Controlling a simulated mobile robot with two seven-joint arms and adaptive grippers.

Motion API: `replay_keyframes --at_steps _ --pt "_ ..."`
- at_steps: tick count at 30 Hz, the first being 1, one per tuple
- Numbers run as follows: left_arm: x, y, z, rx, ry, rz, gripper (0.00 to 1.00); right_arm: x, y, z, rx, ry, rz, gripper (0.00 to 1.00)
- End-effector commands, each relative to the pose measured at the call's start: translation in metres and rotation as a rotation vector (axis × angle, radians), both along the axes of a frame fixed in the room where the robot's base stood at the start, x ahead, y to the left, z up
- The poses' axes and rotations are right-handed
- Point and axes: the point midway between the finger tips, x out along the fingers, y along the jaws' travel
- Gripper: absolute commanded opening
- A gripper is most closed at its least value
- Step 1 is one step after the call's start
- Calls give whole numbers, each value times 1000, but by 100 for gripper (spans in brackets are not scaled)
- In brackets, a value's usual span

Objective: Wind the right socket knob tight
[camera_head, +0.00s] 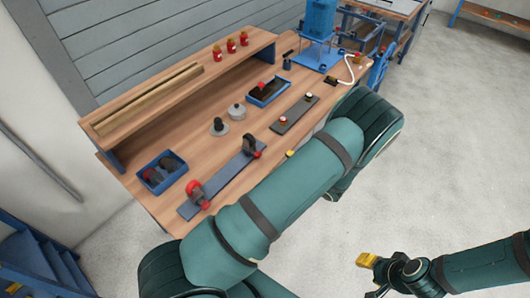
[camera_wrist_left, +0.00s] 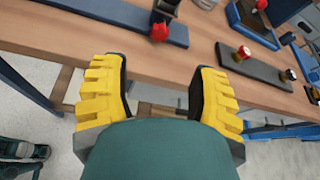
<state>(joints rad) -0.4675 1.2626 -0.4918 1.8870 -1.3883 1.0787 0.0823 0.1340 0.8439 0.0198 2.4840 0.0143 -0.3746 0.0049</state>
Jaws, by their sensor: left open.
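A blue-grey rail (camera_head: 222,178) on the bench carries two sockets. The left socket has red round parts (camera_head: 195,190). The right socket (camera_head: 250,145) is a dark upright bracket, and its red knob (camera_wrist_left: 160,32) shows at its front in the left wrist view. My left gripper (camera_wrist_left: 160,95) is open and empty, its yellow fingers at the bench's front edge, apart from the red knob. In the head view my left arm hides most of it; only a bit of yellow shows. My right gripper (camera_head: 370,272) is over the floor at lower right, partly cut off.
A dark board (camera_head: 294,115) with two small knobs lies right of the rail. A blue tray (camera_head: 269,91) and grey round parts (camera_head: 237,111) stand behind. A blue bin (camera_head: 162,172) is at the left. A raised shelf (camera_head: 180,82) runs along the back.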

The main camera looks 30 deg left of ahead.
Motion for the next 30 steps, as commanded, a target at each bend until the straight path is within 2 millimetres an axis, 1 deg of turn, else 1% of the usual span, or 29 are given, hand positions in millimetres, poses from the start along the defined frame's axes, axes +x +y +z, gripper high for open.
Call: replay_keyframes --at_steps 1,9,16,21,25,30 --pt "0 8 -4 0 2 3 60 0 0 -1 0 0 0 47" --pt "9 56 -23 1 2 4 60 0 0 -1 0 1 0 47" --pt "15 92 -38 0 2 2 60 0 0 -1 0 1 0 47" --pt "19 107 -44 0 0 1 60 0 0 -1 0 1 0 47" --pt "20 111 -46 -1 0 0 60 0 0 -1 0 1 0 47" --pt "20 112 -46 -1 1 -1 60 0 0 -1 0 1 1 47"
